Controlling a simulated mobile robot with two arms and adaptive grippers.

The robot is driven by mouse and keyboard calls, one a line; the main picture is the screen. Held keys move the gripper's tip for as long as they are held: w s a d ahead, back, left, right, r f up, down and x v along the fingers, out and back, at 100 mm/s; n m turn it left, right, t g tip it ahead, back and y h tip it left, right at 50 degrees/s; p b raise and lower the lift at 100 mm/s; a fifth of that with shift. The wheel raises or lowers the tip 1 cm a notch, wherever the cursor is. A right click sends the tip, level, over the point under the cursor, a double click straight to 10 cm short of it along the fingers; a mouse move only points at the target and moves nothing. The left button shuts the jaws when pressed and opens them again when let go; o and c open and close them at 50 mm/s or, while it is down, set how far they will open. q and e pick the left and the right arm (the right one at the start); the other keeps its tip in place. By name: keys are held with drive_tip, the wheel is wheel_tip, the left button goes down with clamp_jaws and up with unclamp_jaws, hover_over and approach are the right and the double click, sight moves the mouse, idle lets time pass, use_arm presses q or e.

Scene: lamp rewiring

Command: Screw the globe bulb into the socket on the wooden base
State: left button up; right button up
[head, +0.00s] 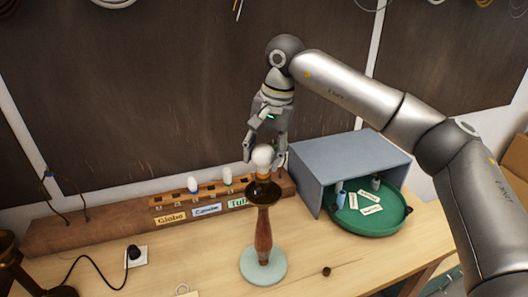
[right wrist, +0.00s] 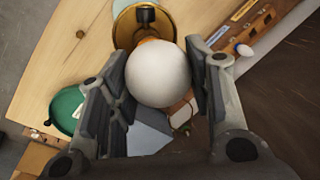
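The white globe bulb (head: 263,157) is between the fingers of my right gripper (head: 266,152). In the right wrist view the bulb (right wrist: 159,74) fills the space between the finger pads of the gripper (right wrist: 160,88), which appear to touch both its sides. An orange collar (head: 263,175) shows just below the bulb. Under it stands an upright lamp with a dark, brass-rimmed cup (head: 264,194), a turned wooden stem (head: 263,232) and a pale green round foot (head: 263,268). Whether the bulb's thread meets the socket is hidden. My left gripper is not seen.
Behind the lamp a long wooden rack (head: 90,226) carries labels and two smaller bulbs, blue-based (head: 192,185) and green-based (head: 227,176). A blue-grey open box (head: 350,160) and green round tray (head: 368,222) stand at right.

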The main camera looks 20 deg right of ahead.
drive_tip(key=c, duration=0.3)
drive_tip(key=shift+f+m+b, duration=0.15)
drive_tip(key=shift+m+b, duration=0.35)
drive_tip(key=shift+m, duration=0.2)
drive_tip(key=shift+c, duration=0.2)
drive_tip(key=m+b, duration=0.1)
drive_tip(key=m, duration=0.3)
drive_tip(key=shift+s+m+t+h+b, duration=0.1)
drive_tip(key=shift+m+t+h+b, duration=0.2)
drive_tip(key=shift+t+b, duration=0.1)
drive_tip(key=shift+m, duration=1.1)
drive_tip(key=shift+b, duration=0.3)
drive_tip(key=shift+m+h+b, duration=0.35)
drive_tip(key=shift+m+h, duration=0.05)
drive_tip(key=shift+m, duration=0.7)
drive_tip(key=m, duration=0.3)
drive_tip(key=shift+s+m+h+b, duration=0.15)
drive_tip(key=shift+m+h+b, duration=0.15)
drive_tip(key=shift+b, duration=0.05)
drive_tip(key=shift+m, duration=1.1)
